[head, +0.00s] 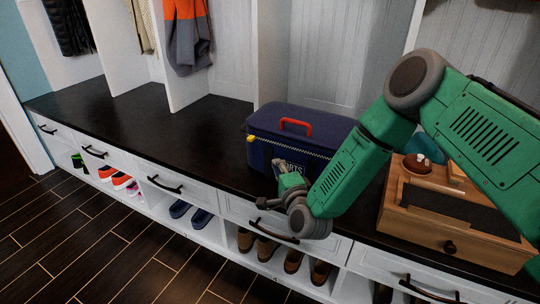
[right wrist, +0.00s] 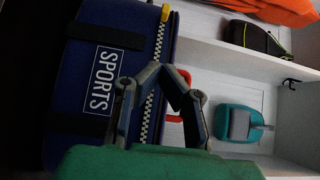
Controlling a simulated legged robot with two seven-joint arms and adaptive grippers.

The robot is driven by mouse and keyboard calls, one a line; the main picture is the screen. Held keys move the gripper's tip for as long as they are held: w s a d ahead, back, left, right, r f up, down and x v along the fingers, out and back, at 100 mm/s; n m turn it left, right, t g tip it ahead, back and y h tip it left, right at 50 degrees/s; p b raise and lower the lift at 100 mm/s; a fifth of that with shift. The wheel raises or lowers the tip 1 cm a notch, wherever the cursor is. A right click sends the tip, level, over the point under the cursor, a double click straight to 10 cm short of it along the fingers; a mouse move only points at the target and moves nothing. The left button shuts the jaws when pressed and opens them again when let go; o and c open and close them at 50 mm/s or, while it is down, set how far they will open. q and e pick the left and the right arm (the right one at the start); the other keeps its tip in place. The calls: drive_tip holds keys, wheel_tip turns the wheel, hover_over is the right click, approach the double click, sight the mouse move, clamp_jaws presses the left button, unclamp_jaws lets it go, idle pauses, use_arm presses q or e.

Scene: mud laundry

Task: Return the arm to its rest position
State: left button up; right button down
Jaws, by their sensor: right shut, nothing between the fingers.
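My right arm (head: 345,172) is green and reaches in from the right over the dark bench. My right gripper (head: 284,170) hangs in front of a navy sports bag (head: 318,126) that stands on the bench. In the right wrist view the same gripper (right wrist: 166,72) is shut with nothing between its fingertips. Behind the fingers there, the bag (right wrist: 75,100) shows its white SPORTS label and its checkered zip with a yellow pull. I cannot tell whether the fingers touch the bag. My left gripper is not in view.
The bench top (head: 165,132) is clear left of the bag. A wooden box (head: 430,230) with a drawer stands at the right, partly behind my arm. Drawers with black handles and several shoes are below. A teal object (right wrist: 238,124) sits in a cubby in the right wrist view.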

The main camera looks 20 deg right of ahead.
drive_tip(key=s+a+f+n+g+y+p, duration=0.2)
drive_tip(key=s+f+n+g+p, duration=0.25)
drive_tip(key=s, duration=0.45)
drive_tip(key=s+a+f+n+g+y+p, duration=0.1)
drive_tip(key=s+a+f+n+g+y, duration=0.15)
drive_tip(key=s+f+n+g, duration=0.4)
use_arm(q)
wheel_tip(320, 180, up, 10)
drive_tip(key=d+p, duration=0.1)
drive_tip(key=p, duration=0.3)
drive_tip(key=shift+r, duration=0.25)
use_arm(e)
drive_tip(key=s+d+r+n+g+h, duration=0.1)
drive_tip(key=s+d+n+g, duration=0.2)
drive_tip(key=s, duration=1)
drive_tip(key=s+d+r+n+g+h, duration=0.2)
drive_tip(key=s+d+n+g, duration=0.1)
drive_tip(key=s, duration=1)
drive_tip(key=shift+d+r+n, duration=0.15)
drive_tip(key=shift+d+n, duration=0.45)
drive_tip(key=shift+n, duration=0.6)
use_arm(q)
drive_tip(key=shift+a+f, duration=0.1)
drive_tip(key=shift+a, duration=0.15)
use_arm(e)
drive_tip(key=shift+a, duration=0.25)
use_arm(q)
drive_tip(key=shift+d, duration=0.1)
use_arm(e)
drive_tip(key=shift+d, duration=0.1)
